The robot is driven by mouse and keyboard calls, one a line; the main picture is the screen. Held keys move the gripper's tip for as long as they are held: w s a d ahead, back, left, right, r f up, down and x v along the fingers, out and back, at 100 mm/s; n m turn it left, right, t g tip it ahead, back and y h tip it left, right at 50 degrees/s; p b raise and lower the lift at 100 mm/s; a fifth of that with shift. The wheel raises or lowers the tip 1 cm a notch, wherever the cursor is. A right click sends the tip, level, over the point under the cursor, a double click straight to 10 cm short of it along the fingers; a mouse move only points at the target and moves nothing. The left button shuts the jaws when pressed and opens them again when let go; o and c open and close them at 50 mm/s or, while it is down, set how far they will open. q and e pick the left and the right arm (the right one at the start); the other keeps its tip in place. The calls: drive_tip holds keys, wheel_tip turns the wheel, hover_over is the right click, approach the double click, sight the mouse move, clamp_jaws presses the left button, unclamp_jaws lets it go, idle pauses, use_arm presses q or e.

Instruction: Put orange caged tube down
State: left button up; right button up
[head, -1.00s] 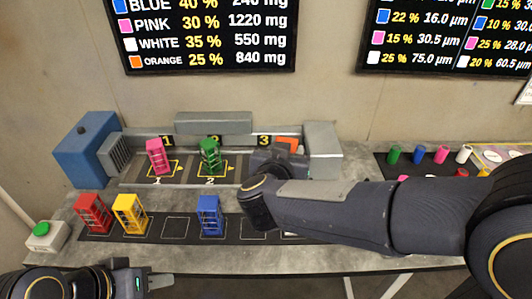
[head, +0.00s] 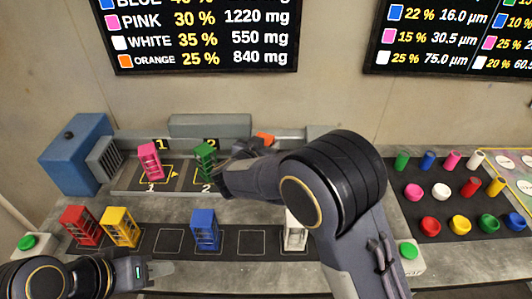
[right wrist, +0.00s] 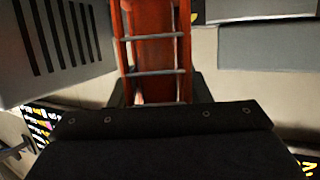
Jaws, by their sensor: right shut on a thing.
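The orange caged tube (head: 265,139) shows in the head view as a small patch behind my right gripper (head: 250,148), near the booth's back wall. In the right wrist view the tube (right wrist: 155,55) is large, an orange-red body behind grey cage bars. My right gripper is shut on it. The tube's base is hidden, so I cannot tell whether it touches the booth floor. A pink caged tube (head: 149,163) stands at booth place 1 and a green one (head: 205,161) at place 2. My left gripper (head: 152,270) is at lower left, away from the tubes, its opening unclear.
A dark front strip (head: 168,240) holds red (head: 80,226), yellow (head: 120,227), blue (head: 205,230) and white (head: 296,232) caged tubes, with empty outlined places between. A blue box (head: 75,155) bounds the booth at left. A mat with several coloured caps (head: 442,190) lies at right.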

drive_tip(key=shift+w+f, duration=0.25)
drive_tip(key=shift+f, duration=0.5)
drive_tip(key=shift+w+f, duration=0.2)
drive_tip(key=shift+f, duration=0.55)
drive_tip(key=shift+w+f, duration=0.25)
drive_tip(key=shift+f, duration=0.5)
drive_tip(key=shift+f, duration=0.2)
drive_tip(key=o, duration=1.1)
drive_tip(key=shift+o, duration=0.2)
drive_tip(key=shift+r, duration=0.15)
